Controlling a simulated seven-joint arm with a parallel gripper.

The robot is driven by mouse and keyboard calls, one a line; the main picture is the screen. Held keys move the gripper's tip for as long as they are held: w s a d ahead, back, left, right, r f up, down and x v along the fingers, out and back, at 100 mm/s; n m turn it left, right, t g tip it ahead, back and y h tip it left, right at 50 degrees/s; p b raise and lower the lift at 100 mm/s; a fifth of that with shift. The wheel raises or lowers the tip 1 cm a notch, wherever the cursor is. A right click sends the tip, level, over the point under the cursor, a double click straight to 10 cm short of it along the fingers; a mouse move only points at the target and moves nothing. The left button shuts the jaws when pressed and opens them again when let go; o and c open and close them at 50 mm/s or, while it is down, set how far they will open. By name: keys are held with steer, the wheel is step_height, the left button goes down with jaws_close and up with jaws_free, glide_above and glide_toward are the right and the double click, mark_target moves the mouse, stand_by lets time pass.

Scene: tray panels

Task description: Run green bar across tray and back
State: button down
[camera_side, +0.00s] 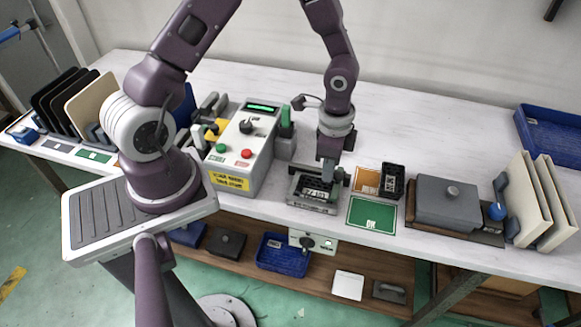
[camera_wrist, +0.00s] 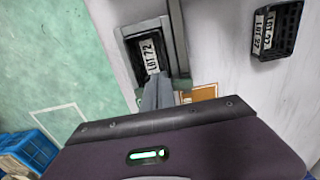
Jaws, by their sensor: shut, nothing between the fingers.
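My gripper (camera_side: 328,176) is shut and empty, pointing down at the small dark tray in the grey fixture. In the wrist view the closed fingertips (camera_wrist: 156,82) overlap the near edge of this tray (camera_wrist: 133,58). The tray carries a white label reading "LOT 72"; in the side view my gripper partly hides the tray (camera_side: 316,194). A green upright bar (camera_side: 286,122) stands in a grey block beside the control box, behind and left of my gripper and apart from it. A dark grey-green rail (camera_wrist: 178,38) runs along one side of the fixture.
The control box (camera_side: 240,150) with red and green buttons stands left of the fixture. A green "OK" mat (camera_side: 372,215), an orange mat (camera_side: 367,180) and a second black tray (camera_side: 392,180) lie right. A grey lidded box (camera_side: 447,203) is farther right.

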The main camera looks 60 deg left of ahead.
steer(key=shift+w+d, duration=0.25)
steer(key=shift+d, duration=0.05)
steer(key=shift+s+a, duration=0.25)
steer(key=shift+a, duration=0.1)
step_height(320, 180, up, 7)
stand_by(0.8)
